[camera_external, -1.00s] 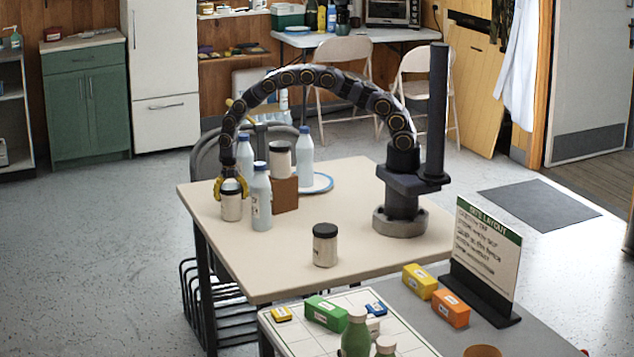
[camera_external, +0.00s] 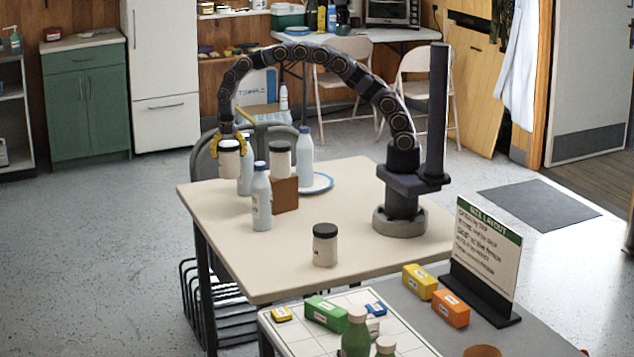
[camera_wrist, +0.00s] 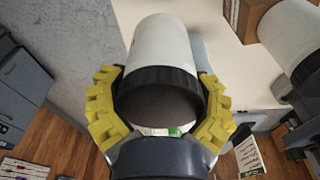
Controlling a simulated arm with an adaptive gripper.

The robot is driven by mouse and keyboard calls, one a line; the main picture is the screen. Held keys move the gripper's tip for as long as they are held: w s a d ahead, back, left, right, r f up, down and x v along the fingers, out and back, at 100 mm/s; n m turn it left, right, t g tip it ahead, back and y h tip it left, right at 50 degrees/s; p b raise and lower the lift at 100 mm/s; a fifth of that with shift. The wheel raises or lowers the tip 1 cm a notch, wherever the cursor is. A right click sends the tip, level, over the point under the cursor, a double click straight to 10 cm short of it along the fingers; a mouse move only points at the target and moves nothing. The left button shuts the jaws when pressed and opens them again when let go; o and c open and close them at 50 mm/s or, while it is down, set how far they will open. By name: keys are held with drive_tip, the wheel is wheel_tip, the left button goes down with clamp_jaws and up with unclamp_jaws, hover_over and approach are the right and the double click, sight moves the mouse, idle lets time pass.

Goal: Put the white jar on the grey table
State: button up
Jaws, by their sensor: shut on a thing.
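My gripper (camera_external: 228,143), with yellow fingers, is shut on a white jar (camera_external: 229,163) with a dark lid. It holds the jar upright above the far left part of the beige table (camera_external: 370,185). In the wrist view the fingers close around the lid, and the jar's white body (camera_wrist: 160,42) points away. A similar jar (camera_external: 325,248) stands near the beige table's front edge. Another similar jar (camera_external: 280,163) stands on a brown block (camera_external: 285,194). The grey table (camera_external: 402,306) is at the lower right, partly cut off.
Pale bottles (camera_external: 262,200) stand close to the held jar, and one (camera_external: 305,156) stands by a blue-rimmed plate (camera_external: 318,183).

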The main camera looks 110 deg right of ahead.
sight(228, 144)
wheel_tip(228, 144, up, 5)
drive_tip(key=shift+r, duration=0.15)
drive_tip(key=w+a+n, duration=0.3)
drive_tip(key=a+n, duration=0.4)
drive_tip(key=a, duration=2.1)
drive_tip(key=s+a+n+g, duration=0.1)
drive_tip(key=s+a+n, duration=0.25)
drive_tip(key=a, duration=0.45)
drive_tip(key=s+a+n, duration=0.2)
drive_tip(key=s+a, duration=0.2)
drive_tip(key=a, duration=0.4)
drive_tip(key=s+a+n+h, duration=0.1)
drive_tip(key=s+a+n, duration=0.3)
drive_tip(key=s+a, duration=0.45)
drive_tip(key=s+a+n, duration=0.4)
drive_tip(key=s+a, duration=0.2)
drive_tip(key=s, duration=0.6)
drive_tip(key=shift+m, duration=0.25)
drive_tip(key=shift+w+a+f, duration=1.1)
drive_tip(key=shift+a+f, duration=0.95)
drive_tip(key=shift+f, duration=1.05)
drive_tip(key=shift+w+a+f, duration=1.15)
drive_tip(key=shift+a+f, duration=0.85)
drive_tip(key=shift+f, duration=1.1)
drive_tip(key=shift+w+a+f, duration=1.1)
drive_tip(key=shift+a+f, duration=0.95)
drive_tip(key=shift+f, duration=1.05)
